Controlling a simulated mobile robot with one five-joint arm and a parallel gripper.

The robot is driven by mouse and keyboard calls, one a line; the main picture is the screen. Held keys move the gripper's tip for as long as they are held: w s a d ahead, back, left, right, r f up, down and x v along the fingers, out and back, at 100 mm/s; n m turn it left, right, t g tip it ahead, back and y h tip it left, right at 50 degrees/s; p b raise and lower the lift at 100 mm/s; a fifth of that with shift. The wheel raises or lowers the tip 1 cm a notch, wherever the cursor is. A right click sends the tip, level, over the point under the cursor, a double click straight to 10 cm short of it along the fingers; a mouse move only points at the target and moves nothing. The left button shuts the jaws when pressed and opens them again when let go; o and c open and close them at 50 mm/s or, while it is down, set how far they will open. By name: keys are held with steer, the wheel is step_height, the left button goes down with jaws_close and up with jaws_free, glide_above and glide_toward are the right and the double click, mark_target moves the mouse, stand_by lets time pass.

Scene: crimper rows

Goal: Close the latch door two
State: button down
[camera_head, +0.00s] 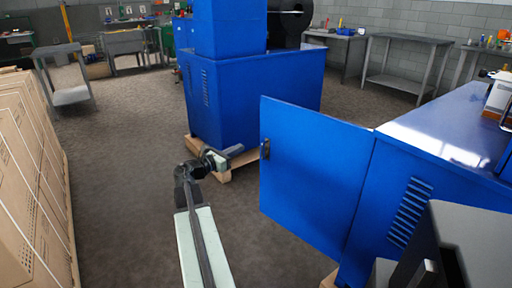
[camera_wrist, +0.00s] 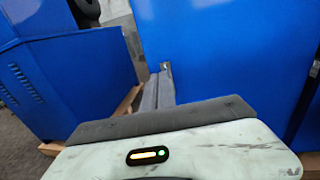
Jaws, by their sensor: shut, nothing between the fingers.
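The blue latch door (camera_head: 312,165) stands open, swung out from the blue cabinet (camera_head: 400,215) on the right. A small dark latch (camera_head: 265,149) sits at its free left edge. My gripper (camera_head: 240,151) is just left of that edge, shut and empty. In the wrist view the door (camera_wrist: 235,55) fills the right side. My gripper's fingers (camera_wrist: 159,85) are together and point up along its left edge, beside the small latch (camera_wrist: 165,66). I cannot tell whether they touch the door.
Another blue machine (camera_head: 230,105) stands on a wooden pallet behind my gripper; it also shows in the wrist view (camera_wrist: 60,75). Tan boxes (camera_head: 30,180) line the left side. Grey workbenches (camera_head: 405,65) stand at the back. The brown floor between is clear.

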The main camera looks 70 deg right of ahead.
mark_target(266, 134)
steer(key=x, duration=1.3)
steer(key=shift+s+d, duration=0.1)
steer(key=shift+d, duration=0.25)
